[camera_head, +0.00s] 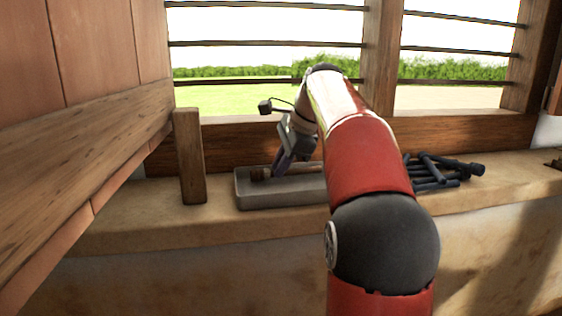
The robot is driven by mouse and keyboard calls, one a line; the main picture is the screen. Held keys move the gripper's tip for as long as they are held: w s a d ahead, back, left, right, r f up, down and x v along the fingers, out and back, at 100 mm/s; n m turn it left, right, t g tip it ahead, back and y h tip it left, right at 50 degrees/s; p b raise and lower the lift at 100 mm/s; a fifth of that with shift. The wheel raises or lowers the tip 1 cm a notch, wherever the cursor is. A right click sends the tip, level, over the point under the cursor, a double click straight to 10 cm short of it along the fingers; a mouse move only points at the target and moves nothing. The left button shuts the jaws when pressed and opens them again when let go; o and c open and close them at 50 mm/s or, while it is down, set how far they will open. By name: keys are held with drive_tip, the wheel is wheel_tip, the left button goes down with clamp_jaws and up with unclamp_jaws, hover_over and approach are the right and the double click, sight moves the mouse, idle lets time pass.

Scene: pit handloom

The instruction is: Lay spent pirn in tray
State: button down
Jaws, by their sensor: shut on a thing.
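The grey tray (262,200) sits on the ledge below the window, left of my arm. A short brown rod, which looks like the spent pirn (259,173), lies level at the tray's left part, at about rim height. My gripper (279,172) points down over the tray and is shut on this pirn. I cannot tell whether the pirn touches the tray floor. My arm hides the tray's right end and part of the pirn may be behind the fingers.
Several dark rods (440,172) lie in a loose pile on the ledge right of my arm. An upright wooden post (189,155) stands left of the tray. A barred window (270,60) is behind. A large wooden beam (80,155) runs along the left.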

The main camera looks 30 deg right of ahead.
drive_tip(key=c, duration=1.3)
unclamp_jaws()
drive_tip(key=shift+r, duration=0.15)
wheel_tip(320, 180, up, 8)
drive_tip(key=p, duration=0.9)
